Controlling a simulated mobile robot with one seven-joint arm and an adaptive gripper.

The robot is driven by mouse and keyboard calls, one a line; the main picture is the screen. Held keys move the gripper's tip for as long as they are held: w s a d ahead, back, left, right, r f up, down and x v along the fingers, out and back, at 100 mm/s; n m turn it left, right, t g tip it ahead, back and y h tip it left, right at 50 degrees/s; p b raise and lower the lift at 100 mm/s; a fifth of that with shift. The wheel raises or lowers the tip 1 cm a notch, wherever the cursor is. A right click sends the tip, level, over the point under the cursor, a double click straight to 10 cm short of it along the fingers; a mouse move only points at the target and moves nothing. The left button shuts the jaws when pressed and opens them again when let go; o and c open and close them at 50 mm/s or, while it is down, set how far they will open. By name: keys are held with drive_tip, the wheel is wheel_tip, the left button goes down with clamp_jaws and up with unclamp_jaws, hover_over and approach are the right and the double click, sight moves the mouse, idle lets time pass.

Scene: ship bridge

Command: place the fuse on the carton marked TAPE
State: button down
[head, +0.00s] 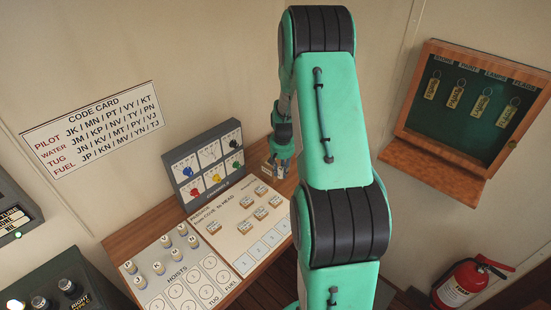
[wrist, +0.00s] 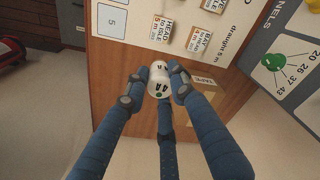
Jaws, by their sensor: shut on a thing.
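The fuse (wrist: 159,72), a small white cylinder marked 4A, is between my gripper's fingertips (wrist: 158,84) in the wrist view. My gripper is shut on it. The carton marked TAPE (wrist: 204,82) shows in part in the wrist view, just right of the fuse and partly behind a finger. Whether the fuse touches it I cannot tell. In the head view my gripper (head: 283,150) is low over the right end of the wooden desk, by a small carton (head: 267,171). The fuse is hidden there.
On the wooden desk (head: 149,228) lie a card with several small labelled blocks (head: 262,190) and a hoists board (head: 181,281) with several pegs. A grey panel with coloured knobs (head: 207,164) stands behind. A key cabinet (head: 469,103) and a fire extinguisher (head: 464,284) are at right.

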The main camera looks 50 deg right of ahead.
drive_tip(key=w+d, duration=0.3)
drive_tip(key=w, duration=0.1)
drive_tip(key=w+d+f+p, duration=0.1)
drive_tip(key=w+d, duration=0.2)
drive_tip(key=w, duration=0.1)
drive_tip(key=w+d+p, duration=0.1)
drive_tip(key=w+d, duration=0.3)
drive_tip(key=shift+w+f, duration=0.2)
drive_tip(key=shift+w, duration=0.05)
idle(0.4)
drive_tip(key=shift+f+p, duration=0.45)
drive_tip(key=shift+f, duration=1.35)
drive_tip(key=c, duration=1.4)
unclamp_jaws()
drive_tip(key=shift+f, duration=0.1)
drive_tip(key=shift+c, duration=0.2)
